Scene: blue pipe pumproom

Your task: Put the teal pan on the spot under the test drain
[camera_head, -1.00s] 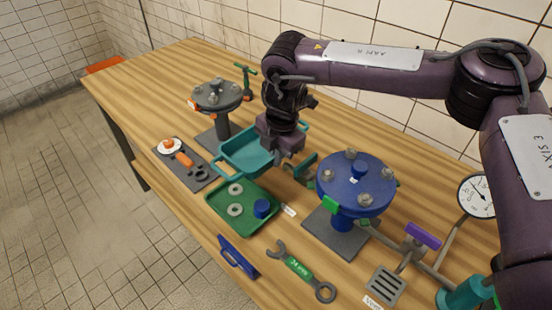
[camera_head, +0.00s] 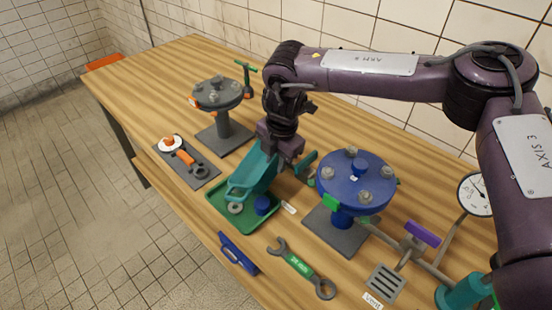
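The teal pan (camera_head: 254,174) is in the middle of the bench, above the green tray (camera_head: 216,206). It looks tilted, with its handle end low toward the tray. My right gripper (camera_head: 275,152) is at the pan's back edge and appears shut on it; the fingertips are largely hidden. A valve with a purple handle (camera_head: 422,234) on grey pipe stands at the right, apparently the test drain. A grey slotted grate (camera_head: 385,284) lies near it. I cannot make out a marked spot for the pan. My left gripper is not in view.
A blue flange (camera_head: 348,176) on a stand is right of the pan; a grey flange (camera_head: 216,94) stands behind left. A wrench (camera_head: 300,266) and blue handle (camera_head: 238,254) lie in front. A gauge (camera_head: 476,194) is at the right.

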